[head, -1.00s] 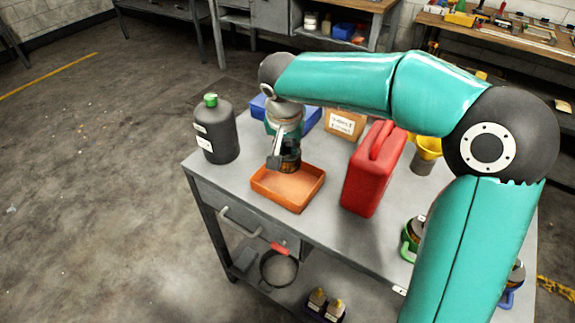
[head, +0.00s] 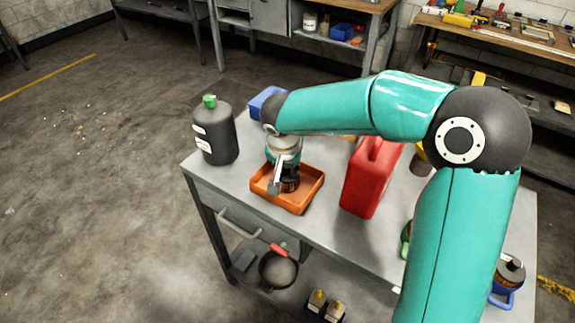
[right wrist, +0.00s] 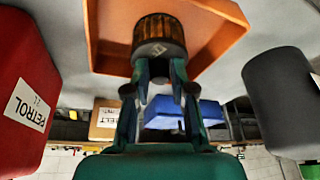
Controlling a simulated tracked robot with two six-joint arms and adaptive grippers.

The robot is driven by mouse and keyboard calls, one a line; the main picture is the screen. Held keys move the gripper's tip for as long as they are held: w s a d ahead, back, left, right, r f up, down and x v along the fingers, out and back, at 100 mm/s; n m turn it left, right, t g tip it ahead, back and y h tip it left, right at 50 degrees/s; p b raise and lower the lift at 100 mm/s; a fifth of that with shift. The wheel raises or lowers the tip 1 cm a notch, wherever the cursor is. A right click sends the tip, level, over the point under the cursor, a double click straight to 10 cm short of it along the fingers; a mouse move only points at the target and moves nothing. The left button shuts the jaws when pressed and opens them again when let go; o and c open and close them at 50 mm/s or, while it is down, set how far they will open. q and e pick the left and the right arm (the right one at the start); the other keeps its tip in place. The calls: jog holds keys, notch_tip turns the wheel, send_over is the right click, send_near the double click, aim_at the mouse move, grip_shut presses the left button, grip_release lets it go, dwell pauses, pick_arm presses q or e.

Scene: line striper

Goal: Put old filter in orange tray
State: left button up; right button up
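The old filter, a dark brownish cylinder with a ribbed side (right wrist: 160,38), is between the fingertips of my right gripper (right wrist: 160,75) in the right wrist view. In the head view my right gripper (head: 278,182) points down over the orange tray (head: 300,207), with the filter (head: 290,184) inside the tray's outline. The fingers are closed against the filter. I cannot tell whether the filter touches the tray floor. My left gripper is not in view.
A red petrol can (head: 368,180) stands close right of the tray. A dark bottle with a green cap (head: 215,135) stands to the left. A blue box (head: 264,103) is behind. The grey cart top (head: 325,232) is clear in front of the can.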

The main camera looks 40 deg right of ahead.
jog(key=shift+o, duration=1.3)
jog(key=shift+r, duration=0.1)
jog(key=v, duration=1.2)
